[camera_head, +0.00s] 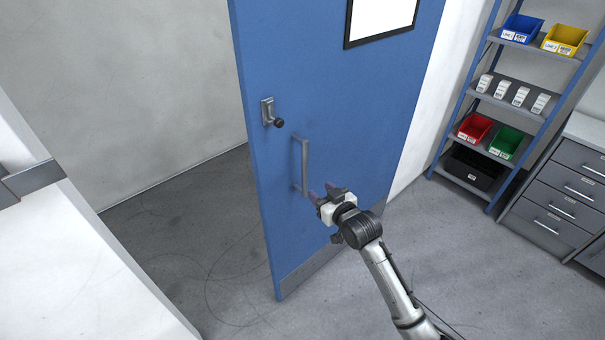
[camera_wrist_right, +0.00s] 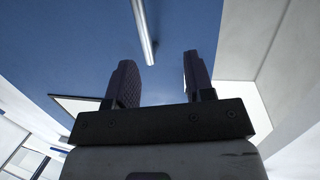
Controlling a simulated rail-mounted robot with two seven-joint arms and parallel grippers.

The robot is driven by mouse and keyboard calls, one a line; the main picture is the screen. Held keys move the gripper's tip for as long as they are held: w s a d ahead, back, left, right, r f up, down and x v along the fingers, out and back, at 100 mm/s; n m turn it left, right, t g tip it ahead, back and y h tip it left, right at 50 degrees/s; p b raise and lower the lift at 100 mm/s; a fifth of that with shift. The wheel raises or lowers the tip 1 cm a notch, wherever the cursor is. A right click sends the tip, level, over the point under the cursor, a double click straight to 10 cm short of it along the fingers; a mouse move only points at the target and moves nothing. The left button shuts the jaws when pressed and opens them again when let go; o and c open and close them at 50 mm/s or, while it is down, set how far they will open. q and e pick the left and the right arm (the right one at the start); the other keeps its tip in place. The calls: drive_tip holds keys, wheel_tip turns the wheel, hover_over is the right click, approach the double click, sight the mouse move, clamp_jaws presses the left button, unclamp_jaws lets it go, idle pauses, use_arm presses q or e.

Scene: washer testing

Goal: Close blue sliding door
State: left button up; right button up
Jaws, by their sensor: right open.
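The blue sliding door (camera_head: 340,110) stands partway across a doorway, with a gap open to its left. It has a grey vertical bar handle (camera_head: 304,167), a latch plate with a dark knob (camera_head: 270,113) and a framed white notice (camera_head: 381,18). My right gripper (camera_head: 323,195) is just right of the handle's lower part, its open jaws pointing at the door. In the right wrist view, the handle (camera_wrist_right: 143,30) runs up from between the two open fingers (camera_wrist_right: 158,80), apparently beyond their tips and untouched. My left gripper is not in view.
A blue-framed shelf (camera_head: 508,98) with coloured bins and small boxes stands at the right, beside a grey drawer cabinet (camera_head: 560,195). A white wall edge (camera_head: 80,240) with a grey metal strike (camera_head: 32,178) lies at the left. The floor in the doorway is clear.

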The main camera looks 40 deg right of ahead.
sight(307, 160)
drive_tip(key=shift+m+t+h, duration=0.4)
drive_tip(key=shift+m+t, duration=0.1)
drive_tip(key=shift+t, duration=0.4)
drive_tip(key=w+d+b, duration=0.1)
drive_tip(key=w, duration=0.3)
drive_tip(key=w+d+b, duration=0.2)
drive_tip(key=w, duration=0.3)
drive_tip(key=w+d+b, duration=0.1)
drive_tip(key=w+d, duration=0.1)
drive_tip(key=w, duration=0.3)
drive_tip(key=shift+d+r+b, duration=0.1)
drive_tip(key=shift+r+b, duration=0.2)
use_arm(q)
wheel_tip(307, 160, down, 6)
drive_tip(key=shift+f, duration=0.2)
use_arm(e)
drive_tip(key=shift+w+d, duration=0.15)
drive_tip(key=shift+w, duration=0.9)
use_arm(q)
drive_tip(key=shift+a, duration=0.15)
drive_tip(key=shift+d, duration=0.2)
use_arm(e)
clamp_jaws()
